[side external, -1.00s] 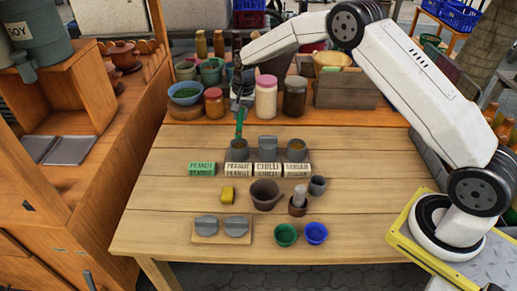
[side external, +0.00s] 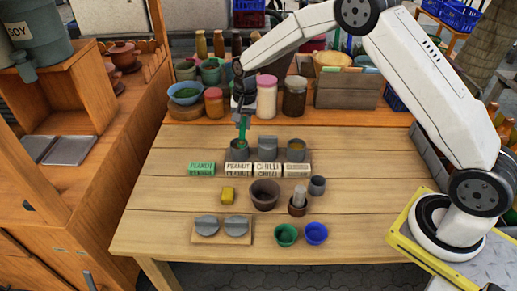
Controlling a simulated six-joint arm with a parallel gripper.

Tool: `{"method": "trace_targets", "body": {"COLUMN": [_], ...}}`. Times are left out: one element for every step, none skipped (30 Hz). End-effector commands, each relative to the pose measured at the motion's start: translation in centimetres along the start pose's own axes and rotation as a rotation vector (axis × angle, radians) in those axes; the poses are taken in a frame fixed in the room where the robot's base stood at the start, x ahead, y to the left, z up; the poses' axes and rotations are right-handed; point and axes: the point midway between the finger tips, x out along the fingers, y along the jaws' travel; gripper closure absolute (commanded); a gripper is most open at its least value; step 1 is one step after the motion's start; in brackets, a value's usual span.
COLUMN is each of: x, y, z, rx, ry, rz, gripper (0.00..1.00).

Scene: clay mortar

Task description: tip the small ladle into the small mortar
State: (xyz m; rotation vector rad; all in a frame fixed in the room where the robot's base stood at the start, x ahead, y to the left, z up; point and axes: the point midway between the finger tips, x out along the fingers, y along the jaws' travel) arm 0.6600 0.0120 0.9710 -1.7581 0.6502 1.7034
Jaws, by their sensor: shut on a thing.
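My gripper (side external: 240,110) is shut on the green handle of the small ladle (side external: 243,127). The ladle hangs nearly upright, and its lower end is in or right at the mouth of the left grey pot (side external: 239,155), behind the peanut labels. Its bowl is hidden or too small to make out. A dark brown mortar (side external: 265,196) stands in the middle of the table, in front of the labels and to the right of the ladle. Its inside looks dark, and I cannot tell whether it holds anything.
A grey lidded pot (side external: 268,143) and another grey pot (side external: 295,155) stand to the right. Jars line the back.

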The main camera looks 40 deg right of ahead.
Motion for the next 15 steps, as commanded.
{"method": "trace_targets", "body": {"x": [-0.2,-0.3,-0.3,-0.4,-0.4,-0.5,-0.5,-0.6,-0.7,-0.7,-0.7,-0.8,-0.9,-0.9,-0.9], "y": [0.2,0.4,0.7,0.8,1.1,1.3,1.6,1.8,2.1,2.4,2.7,3.0,3.3,3.6,4.0], "z": [1.0,1.6,2.3,2.8,3.4,4.1,4.6,5.2,5.9,6.5,7.0,7.7,8.2,8.7,9.4], "rx": [-0.003,-0.002,-0.002,-0.002,-0.003,-0.002,-0.002,-0.002,-0.001,-0.002,-0.003,-0.004,-0.003,-0.003,-0.005], "ry": [0.000,0.000,0.000,0.001,0.000,0.000,0.000,0.000,0.000,0.000,0.001,0.001,0.001,0.001,0.002], "rz": [0.006,0.009,0.015,0.018,0.022,0.027,0.030,0.033,0.038,0.042,0.045,0.050,0.053,0.057,0.060], "gripper": [1.00,1.00,1.00,1.00,1.00,1.00,1.00,1.00,1.00,1.00,1.00,1.00,1.00,1.00,1.00]}}
